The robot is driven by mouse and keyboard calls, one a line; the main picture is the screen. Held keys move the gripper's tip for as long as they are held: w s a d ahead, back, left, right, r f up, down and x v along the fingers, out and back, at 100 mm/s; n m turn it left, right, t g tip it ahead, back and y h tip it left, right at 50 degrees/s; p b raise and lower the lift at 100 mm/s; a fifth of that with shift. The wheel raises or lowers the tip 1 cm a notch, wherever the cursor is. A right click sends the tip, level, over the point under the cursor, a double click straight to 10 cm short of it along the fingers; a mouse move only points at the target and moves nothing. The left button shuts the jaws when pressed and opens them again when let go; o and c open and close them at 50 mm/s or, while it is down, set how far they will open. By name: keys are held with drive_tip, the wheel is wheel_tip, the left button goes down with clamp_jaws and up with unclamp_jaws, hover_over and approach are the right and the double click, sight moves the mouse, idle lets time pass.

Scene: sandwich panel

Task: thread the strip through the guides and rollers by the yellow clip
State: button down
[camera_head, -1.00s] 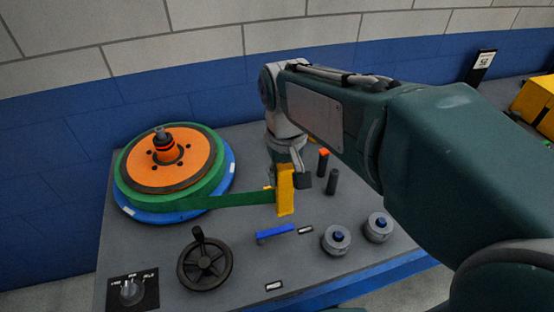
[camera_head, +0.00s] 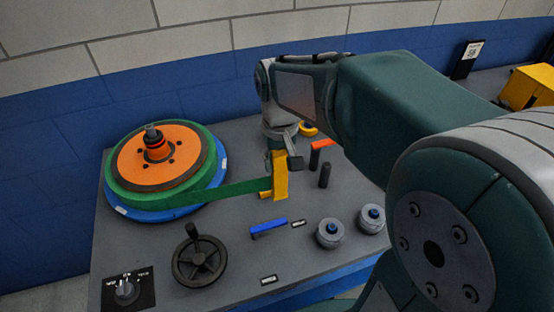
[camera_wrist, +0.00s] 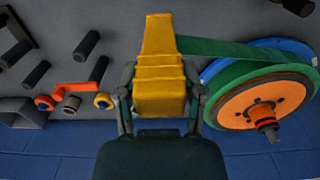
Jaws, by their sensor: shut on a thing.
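My gripper (camera_wrist: 160,108) is shut on the yellow clip (camera_wrist: 158,60) in the wrist view. The clip (camera_head: 280,176) also shows in the head view, held upright above the panel, with my gripper partly hidden behind it. The green strip (camera_head: 235,189) runs nearly straight from the reel (camera_head: 156,160) at the left to the clip. In the wrist view the strip (camera_wrist: 225,50) leads right to the reel (camera_wrist: 262,102). Two grey rollers (camera_head: 331,233) stand at the front right. A dark post (camera_head: 325,175) stands right of the clip, near an orange-red bar (camera_head: 322,146).
A black handwheel (camera_head: 200,260), a blue bar (camera_head: 268,228) and a knob box (camera_head: 126,290) are at the front. Several dark posts (camera_wrist: 88,43) stand left of the clip in the wrist view. Open grey panel (camera_head: 240,235) lies before the clip. A wall (camera_head: 60,130) rises behind.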

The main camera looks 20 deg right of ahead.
drive_tip(key=w+d+f, duration=0.4)
drive_tip(key=w+f, duration=0.2)
drive_tip(key=w, duration=0.3)
drive_tip(key=shift+w+d+f, duration=0.25)
drive_tip(key=shift+d, duration=0.15)
idle(1.3)
drive_tip(key=shift+d, duration=0.15)
drive_tip(key=d, duration=0.8)
drive_tip(key=shift+d, duration=0.4)
idle(0.7)
drive_tip(key=d, duration=0.9)
idle(1.3)
